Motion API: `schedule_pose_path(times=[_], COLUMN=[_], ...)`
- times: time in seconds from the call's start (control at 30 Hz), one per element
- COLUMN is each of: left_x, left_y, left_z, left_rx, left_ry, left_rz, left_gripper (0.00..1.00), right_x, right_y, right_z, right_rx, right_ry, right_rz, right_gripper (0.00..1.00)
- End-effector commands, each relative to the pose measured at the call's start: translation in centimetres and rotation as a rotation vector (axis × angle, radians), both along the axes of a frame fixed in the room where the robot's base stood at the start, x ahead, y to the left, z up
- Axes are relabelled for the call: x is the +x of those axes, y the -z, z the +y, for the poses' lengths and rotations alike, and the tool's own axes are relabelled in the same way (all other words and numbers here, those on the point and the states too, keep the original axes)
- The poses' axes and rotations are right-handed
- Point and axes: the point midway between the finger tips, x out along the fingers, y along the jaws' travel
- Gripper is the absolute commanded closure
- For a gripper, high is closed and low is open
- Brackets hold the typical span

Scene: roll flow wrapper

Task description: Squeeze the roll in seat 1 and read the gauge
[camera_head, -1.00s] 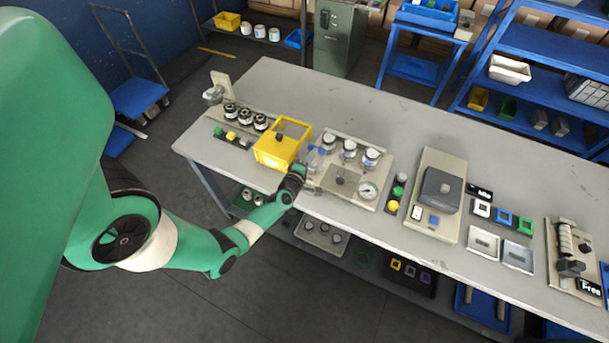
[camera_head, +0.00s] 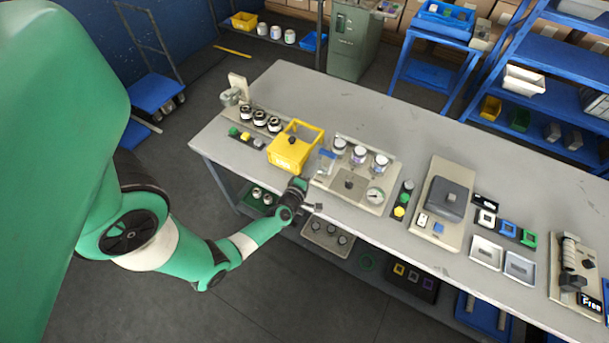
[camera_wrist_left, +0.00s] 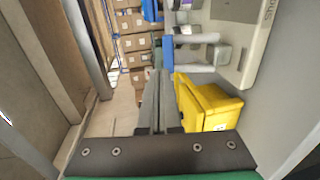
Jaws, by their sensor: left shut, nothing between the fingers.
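A beige fixture plate (camera_head: 325,185) on the bench holds three white rolls in a row: a left one (camera_head: 339,146), a middle one (camera_head: 358,156) and a right one (camera_head: 380,164). I cannot read which seat is numbered 1. A round white gauge (camera_head: 376,195) sits at the plate's front right; its reading is too small to tell. A blue part (camera_head: 326,161) stands at the plate's left end. My left gripper (camera_head: 314,207) is shut and empty at the bench's front edge, apart from the rolls; its closed fingers (camera_wrist_left: 159,95) show in the left wrist view. My right gripper is out of view.
A yellow bin (camera_head: 293,150) stands just left of the fixture and is close to my fingers in the left wrist view (camera_wrist_left: 212,104). Black-and-white rolls (camera_head: 260,117) lie further left. A device with a grey block (camera_head: 446,196) stands right.

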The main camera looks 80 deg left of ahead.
Motion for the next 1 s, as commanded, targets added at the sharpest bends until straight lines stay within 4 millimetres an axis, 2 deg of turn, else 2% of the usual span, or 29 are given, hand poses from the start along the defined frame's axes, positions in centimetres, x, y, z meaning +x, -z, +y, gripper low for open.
schedule_pose_path(times=[0.03,0.1,0.33,0.5,1.0], left_x=[-0.7,-1.6,-3.5,-3.9,-3.9], left_y=[-1.2,-1.8,-2.9,-3.0,-3.0], left_z=[-1.1,-2.4,-5.2,-5.8,-5.7], left_rx=[-0.001,-0.002,0.001,0.001,0.001], left_ry=[0.003,0.002,0.002,0.001,0.000], left_rz=[0.001,-0.001,-0.001,-0.002,-0.002], left_gripper=[1.00,1.00,1.00,1.00,1.00], right_x=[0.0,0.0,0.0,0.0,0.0], right_y=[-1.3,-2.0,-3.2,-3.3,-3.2], right_z=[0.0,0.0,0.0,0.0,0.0], right_rx=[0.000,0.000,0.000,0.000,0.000], right_ry=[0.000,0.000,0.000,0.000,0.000], right_rz=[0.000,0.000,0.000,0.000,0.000], right_gripper=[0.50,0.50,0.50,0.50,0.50])
